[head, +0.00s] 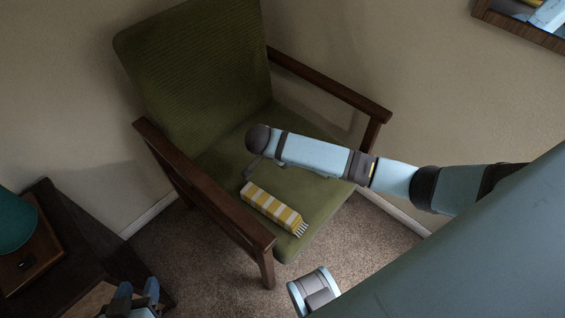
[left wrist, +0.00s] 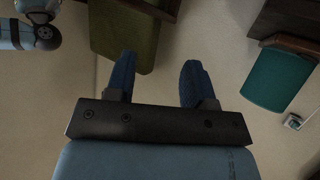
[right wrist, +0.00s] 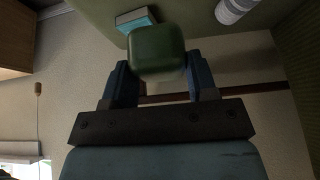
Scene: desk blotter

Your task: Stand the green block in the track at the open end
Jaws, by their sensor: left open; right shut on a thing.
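The green block (right wrist: 157,52) is between the fingertips of my right gripper (right wrist: 160,72) in the right wrist view. That gripper is shut on it, and the block's near face hides part of what lies beyond. I cannot make out the block or the right gripper in the head view. My left gripper (head: 138,289) is at the lower left of the head view, beside the dark wooden furniture. In the left wrist view its two blue fingers (left wrist: 157,75) are apart with nothing between them. I cannot make out the track in any view.
A green armchair (head: 200,60) with wooden arms stands in the middle. A yellow and white striped cloth with fringe (head: 270,207) lies on its seat. A teal lampshade (head: 14,222) is at the left. Carpet (head: 205,262) shows clear below the chair.

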